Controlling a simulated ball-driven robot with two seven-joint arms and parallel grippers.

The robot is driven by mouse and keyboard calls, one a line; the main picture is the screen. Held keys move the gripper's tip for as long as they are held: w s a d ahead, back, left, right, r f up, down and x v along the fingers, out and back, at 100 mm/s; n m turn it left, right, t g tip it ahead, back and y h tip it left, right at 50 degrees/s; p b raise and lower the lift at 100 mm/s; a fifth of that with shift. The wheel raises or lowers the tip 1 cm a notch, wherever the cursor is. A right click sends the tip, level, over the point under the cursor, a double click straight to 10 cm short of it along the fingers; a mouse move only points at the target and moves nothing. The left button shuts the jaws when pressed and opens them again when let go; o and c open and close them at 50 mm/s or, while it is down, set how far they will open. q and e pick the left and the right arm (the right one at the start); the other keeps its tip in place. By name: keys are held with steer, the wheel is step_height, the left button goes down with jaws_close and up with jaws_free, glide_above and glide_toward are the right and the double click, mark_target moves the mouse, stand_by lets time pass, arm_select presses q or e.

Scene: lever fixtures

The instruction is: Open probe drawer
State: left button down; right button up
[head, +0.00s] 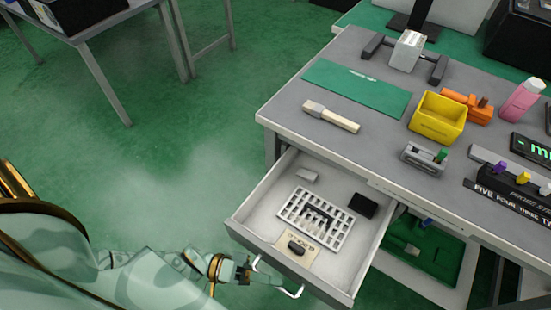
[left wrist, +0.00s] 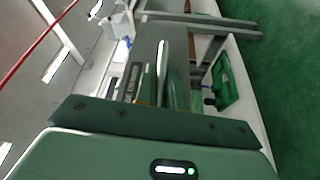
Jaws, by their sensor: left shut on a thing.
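The drawer (head: 238,221) is pulled out from under the grey workbench and its inside shows. A light bar handle (head: 292,294) is on its front. My left gripper (head: 252,269) is at the left end of this handle and shut on it. In the left wrist view the fingers of my left gripper (left wrist: 163,85) reach forward with a pale bar, likely the handle (left wrist: 163,58), between them. My right gripper is out of view.
On the workbench (head: 290,112) are a green mat (head: 357,88), a brush-like tool (head: 331,117), a yellow bin (head: 438,117), an orange clamp (head: 468,104) and a pink bottle (head: 522,99).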

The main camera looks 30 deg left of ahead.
arm_select(q)
steer(key=shift+s+f, duration=0.1)
steer(key=shift+s, duration=0.05)
steer(key=c, duration=1.5)
jaws_free()
steer(key=v, duration=1.6)
steer(key=shift+a+b, duration=0.2)
steer(key=shift+b, duration=0.1)
